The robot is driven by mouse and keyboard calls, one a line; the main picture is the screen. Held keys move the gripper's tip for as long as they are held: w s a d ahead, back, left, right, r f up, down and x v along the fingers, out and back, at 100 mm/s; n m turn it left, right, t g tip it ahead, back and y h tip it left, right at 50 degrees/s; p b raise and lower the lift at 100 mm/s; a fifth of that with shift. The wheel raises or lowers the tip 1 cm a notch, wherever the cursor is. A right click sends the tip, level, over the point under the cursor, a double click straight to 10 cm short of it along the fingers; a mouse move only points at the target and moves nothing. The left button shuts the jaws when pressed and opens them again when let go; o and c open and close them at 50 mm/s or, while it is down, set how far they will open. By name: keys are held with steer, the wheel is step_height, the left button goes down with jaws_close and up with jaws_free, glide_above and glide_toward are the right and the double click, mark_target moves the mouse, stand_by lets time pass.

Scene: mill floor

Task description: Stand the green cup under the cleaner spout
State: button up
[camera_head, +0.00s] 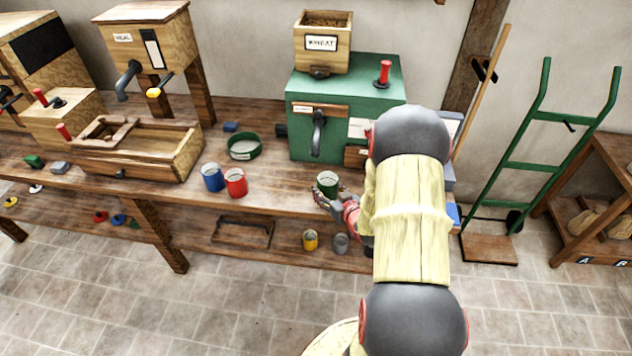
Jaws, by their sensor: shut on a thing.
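The green cup (328,188) is upright near the front edge of the bench, with something pale inside it. My gripper (326,194) is shut on the cup, its fingers around the cup's side. My arm comes in from the lower right and hides part of the hand. Whether the cup touches the bench top is hard to tell. The green machine (345,85) behind it has a dark downward spout (318,132) on its front, up and slightly left of the cup. The small label above the spout is too small to read.
A blue cup (212,178) and a red cup (236,182) stand left of my gripper. A round green sieve (244,147) lies behind them. A wooden box marked WHEAT (323,45) tops the machine. The bench (282,176) is clear between the red cup and the green cup.

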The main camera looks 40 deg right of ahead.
steer(key=w+d, duration=0.1)
steer(key=w, duration=0.2)
steer(key=w+d+b, duration=0.1)
steer(key=w, duration=0.2)
steer(key=w+d+b, duration=0.1)
steer(key=w, duration=0.2)
steer(key=shift+w+d, duration=0.1)
steer(key=shift+w, duration=0.15)
steer(key=shift+w+f+b, duration=0.1)
steer(key=shift+f+b, duration=0.7)
steer(key=shift+f, duration=0.95)
steer(key=shift+f, duration=0.2)
steer(key=o, duration=1.3)
steer(key=shift+r, duration=0.1)
